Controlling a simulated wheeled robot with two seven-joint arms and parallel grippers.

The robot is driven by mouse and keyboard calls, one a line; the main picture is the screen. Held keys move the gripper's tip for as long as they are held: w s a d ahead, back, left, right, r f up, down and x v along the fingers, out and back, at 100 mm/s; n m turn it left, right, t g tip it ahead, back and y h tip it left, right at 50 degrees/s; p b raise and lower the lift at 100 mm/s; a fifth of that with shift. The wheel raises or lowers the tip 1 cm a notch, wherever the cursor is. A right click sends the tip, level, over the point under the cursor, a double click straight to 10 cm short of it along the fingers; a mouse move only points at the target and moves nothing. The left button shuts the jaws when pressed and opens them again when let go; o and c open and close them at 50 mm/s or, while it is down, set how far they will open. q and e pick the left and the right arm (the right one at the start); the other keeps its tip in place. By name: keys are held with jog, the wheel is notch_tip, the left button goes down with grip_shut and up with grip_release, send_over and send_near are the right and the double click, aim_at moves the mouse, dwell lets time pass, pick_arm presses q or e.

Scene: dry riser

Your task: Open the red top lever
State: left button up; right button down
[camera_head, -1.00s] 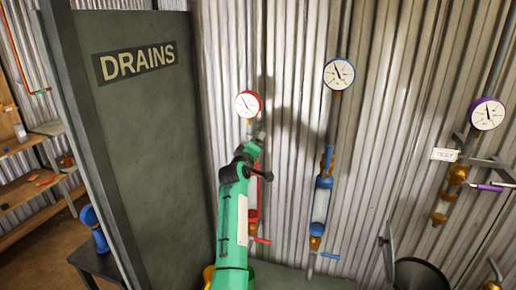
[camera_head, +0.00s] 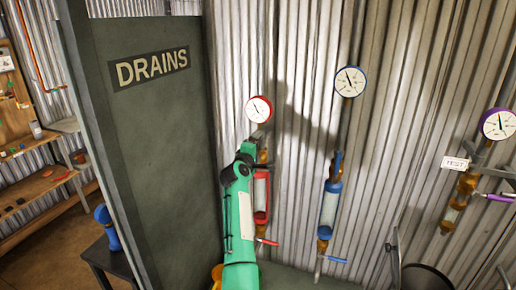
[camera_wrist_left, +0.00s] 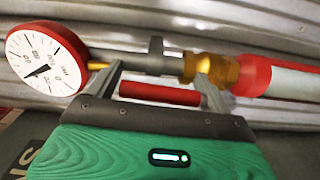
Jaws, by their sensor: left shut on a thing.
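The red top lever (camera_wrist_left: 160,94) is a short red bar lying between my left gripper's fingers in the left wrist view. My left gripper (camera_wrist_left: 165,88) is shut on it, just beside the grey valve body (camera_wrist_left: 158,58) and its brass fitting (camera_wrist_left: 218,72). In the head view my left gripper (camera_head: 259,143) is at the top of the red sight-glass column (camera_head: 261,198), just below the red-rimmed gauge (camera_head: 258,109). The lever is hidden there by my green arm. My right gripper is not in view.
A red lower lever (camera_head: 267,242) sits at the column's bottom. A blue column (camera_head: 329,208) with its gauge (camera_head: 349,81) stands to the right, a purple-rimmed gauge (camera_head: 497,124) farther right. The dark DRAINS panel (camera_head: 155,150) stands close left of my arm.

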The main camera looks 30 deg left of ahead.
pick_arm(q)
jog(key=shift+f, duration=0.1)
jog(key=o, duration=1.3)
jog(key=shift+s, duration=0.1)
jog(key=b+v, duration=0.4)
jog(key=v, duration=0.9)
jog(key=shift+s+d+b, duration=0.15)
jog(key=shift+s+b, duration=0.15)
jog(key=shift+b, duration=0.05)
